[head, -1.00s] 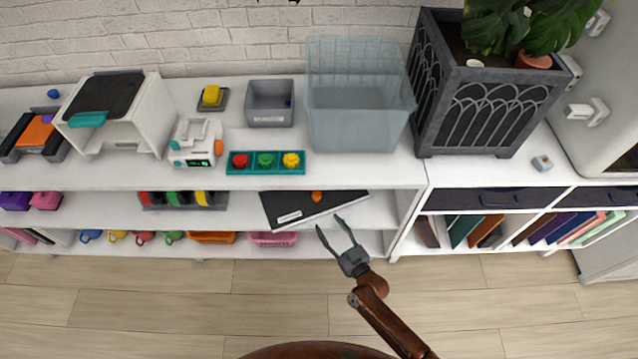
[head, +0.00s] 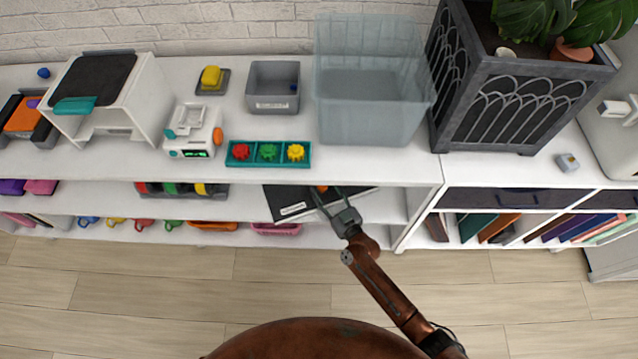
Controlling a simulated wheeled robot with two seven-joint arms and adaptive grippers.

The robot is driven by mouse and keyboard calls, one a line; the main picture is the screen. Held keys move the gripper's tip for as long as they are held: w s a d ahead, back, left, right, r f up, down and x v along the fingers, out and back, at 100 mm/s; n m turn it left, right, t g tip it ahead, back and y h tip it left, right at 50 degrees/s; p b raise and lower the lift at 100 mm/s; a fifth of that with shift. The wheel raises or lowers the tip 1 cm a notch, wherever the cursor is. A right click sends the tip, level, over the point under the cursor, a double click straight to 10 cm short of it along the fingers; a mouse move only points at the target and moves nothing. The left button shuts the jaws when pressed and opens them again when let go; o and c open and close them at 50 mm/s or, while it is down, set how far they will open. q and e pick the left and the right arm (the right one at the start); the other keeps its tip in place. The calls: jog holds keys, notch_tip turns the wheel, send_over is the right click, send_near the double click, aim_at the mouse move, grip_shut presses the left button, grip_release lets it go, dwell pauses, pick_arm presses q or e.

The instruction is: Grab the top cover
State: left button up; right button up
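A flat black panel with a white label and a small orange knob, which looks like the top cover (head: 283,199), lies on the middle shelf under the white worktop. Its orange knob (head: 321,188) shows at the shelf opening, partly hidden by the worktop edge. My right gripper (head: 326,191) reaches into this opening from the front. Its fingers are spread, with the tips close to the knob, one on each side in this view. I cannot tell whether they touch it. My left gripper is not in view.
The worktop edge (head: 370,180) overhangs the shelf just above my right gripper. A clear bin (head: 375,120), a grey box (head: 272,92) and a teal tray of coloured knobs (head: 268,164) stand on top. A spool rack (head: 180,189) lies left of the panel.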

jog(key=shift+w+a, duration=0.4)
jog(key=shift+w, duration=0.15)
jog(key=shift+c, duration=0.2)
grip_shut()
jog(key=shift+r, duration=0.1)
